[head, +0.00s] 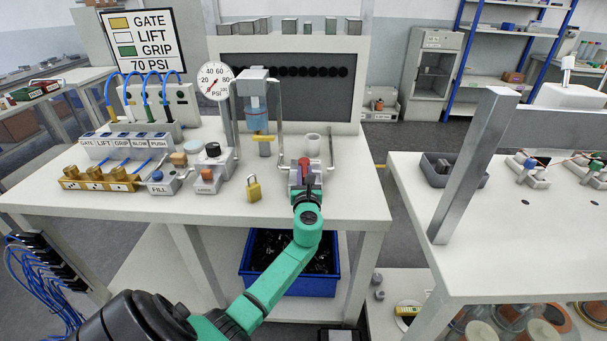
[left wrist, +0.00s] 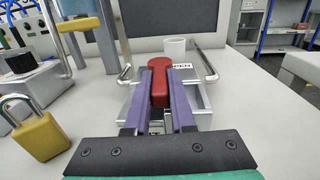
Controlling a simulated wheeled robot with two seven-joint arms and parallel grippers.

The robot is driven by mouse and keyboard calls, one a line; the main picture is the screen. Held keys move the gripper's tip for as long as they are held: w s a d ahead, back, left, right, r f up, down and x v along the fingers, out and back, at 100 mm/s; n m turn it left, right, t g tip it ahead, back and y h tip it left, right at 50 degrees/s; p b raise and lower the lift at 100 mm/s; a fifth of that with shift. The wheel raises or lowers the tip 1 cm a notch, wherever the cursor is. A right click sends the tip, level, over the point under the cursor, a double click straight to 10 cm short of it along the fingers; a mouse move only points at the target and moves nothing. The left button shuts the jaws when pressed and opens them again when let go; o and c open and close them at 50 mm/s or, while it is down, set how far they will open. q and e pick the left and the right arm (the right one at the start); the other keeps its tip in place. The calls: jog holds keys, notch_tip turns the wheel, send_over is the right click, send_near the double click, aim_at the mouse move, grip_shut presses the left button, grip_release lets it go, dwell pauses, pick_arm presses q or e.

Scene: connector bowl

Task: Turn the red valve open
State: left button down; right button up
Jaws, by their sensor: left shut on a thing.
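The red valve handle (left wrist: 159,80) sits on a grey metal block (left wrist: 195,100) with an "OPEN" label partly visible behind it. In the head view the red handle (head: 304,168) shows at the right part of the near table. My left gripper (left wrist: 159,98) has its two purple fingers on either side of the handle and is shut on it. The handle points roughly away from the gripper, in line with the fingers. In the head view my left gripper (head: 305,190) reaches the block from the front. My right gripper is not in view.
A yellow padlock (head: 254,188) stands left of the valve, and a white cup (head: 312,144) behind it. Bent metal bars flank the block. A pressure gauge (head: 215,82) and labelled valve boxes are further left. The table front (head: 350,205) right of the valve is clear.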

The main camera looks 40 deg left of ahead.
aim_at(316, 172)
pick_arm(q)
jog(key=shift+w+d+f+n+g+y+b, duration=0.1)
jog(key=shift+w+d+n+g+y+b, duration=0.05)
jog(key=shift+n+g+y, duration=0.25)
jog(key=shift+w+d+f+n+g+y+b, duration=0.1)
jog(key=shift+d+n+g+y+b, duration=0.05)
jog(key=shift+n+g+y, duration=0.2)
jog(key=shift+w+d+f+n+g+y+b, duration=0.1)
jog(key=shift+w+d+n+g+y+b, duration=0.1)
jog(key=shift+n+g+y+b, duration=0.2)
jog(key=shift+w+d+n+g+y+b, duration=0.1)
jog(key=shift+w+n+g+y+b, duration=0.05)
jog(key=shift+n+g+y+b, duration=0.25)
jog(key=n+g+b, duration=0.1)
jog(key=n+g+y+b, duration=0.1)
jog(key=g, duration=0.1)
jog(key=shift+w+d+y+b, duration=0.2)
jog(key=shift+w+y+b, duration=0.05)
jog(key=shift+w+b, duration=0.15)
jog(key=shift+w+d+n+g+y+b, duration=0.1)
jog(key=shift+w+n+g+y+b, duration=0.15)
jog(key=shift+n+g+b, duration=0.4)
jog(key=shift+w+d+n+g+y+b, duration=0.2)
jog(key=shift+g+b, duration=0.25)
jog(key=shift+g, duration=0.35)
jog(key=shift+a, duration=0.15)
jog(key=c, duration=0.8)
grip_release()
jog(key=shift+r, duration=0.25)
jog(key=shift+o, duration=0.2)
